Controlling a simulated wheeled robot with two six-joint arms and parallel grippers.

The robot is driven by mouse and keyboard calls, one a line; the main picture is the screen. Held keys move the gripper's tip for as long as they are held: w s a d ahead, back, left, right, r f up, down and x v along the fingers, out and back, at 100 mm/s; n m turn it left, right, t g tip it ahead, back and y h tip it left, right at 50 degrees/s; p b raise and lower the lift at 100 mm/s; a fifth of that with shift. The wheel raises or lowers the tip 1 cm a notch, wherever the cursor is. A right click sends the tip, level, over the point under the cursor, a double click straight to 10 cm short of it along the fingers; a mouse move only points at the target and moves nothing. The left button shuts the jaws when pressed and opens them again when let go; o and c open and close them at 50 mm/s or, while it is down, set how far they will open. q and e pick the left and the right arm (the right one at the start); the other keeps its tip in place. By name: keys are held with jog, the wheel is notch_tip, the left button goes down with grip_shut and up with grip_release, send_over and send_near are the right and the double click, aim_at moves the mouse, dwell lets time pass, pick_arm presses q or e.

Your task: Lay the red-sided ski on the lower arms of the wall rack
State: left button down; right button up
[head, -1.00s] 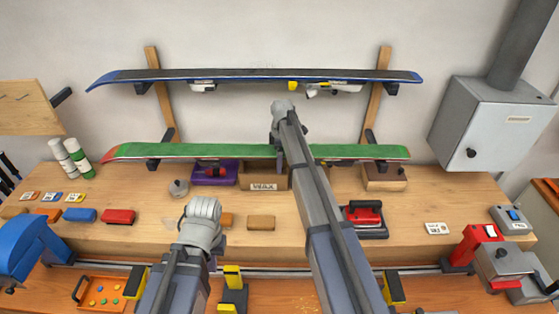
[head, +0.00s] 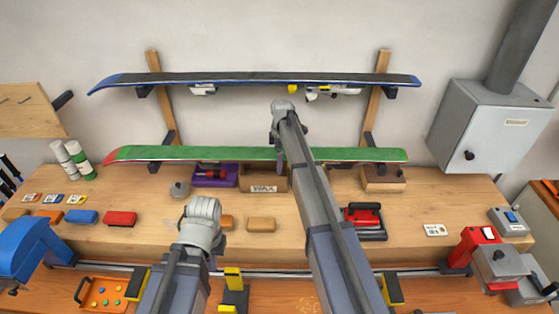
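The red-sided ski (head: 220,153) shows a green face and a red tip at the left. It lies level along the lower arms of the wall rack (head: 152,60); a dark lower arm (head: 154,166) shows under its left part. I cannot tell whether it bears fully on them. My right gripper (head: 280,155) is at the ski's middle, its fingers mostly hidden by my wrist and the ski, so its opening does not show. My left gripper (head: 216,246) is over the bench front, below and apart from the ski, mostly hidden behind its wrist.
A blue-sided ski (head: 250,77) lies on the upper arms. Below the lower ski stand a purple case (head: 214,179), a wax box (head: 263,182) and a wooden block (head: 384,181). A red iron (head: 363,216) sits right of my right arm. A grey cabinet (head: 485,130) stands at right.

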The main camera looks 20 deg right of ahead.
notch_tip(320, 180, up, 6)
jog(key=p, duration=0.5)
jog(key=shift+d+r+p, duration=0.1)
jog(key=shift+r+p, duration=0.15)
jog(key=shift+p, duration=0.1)
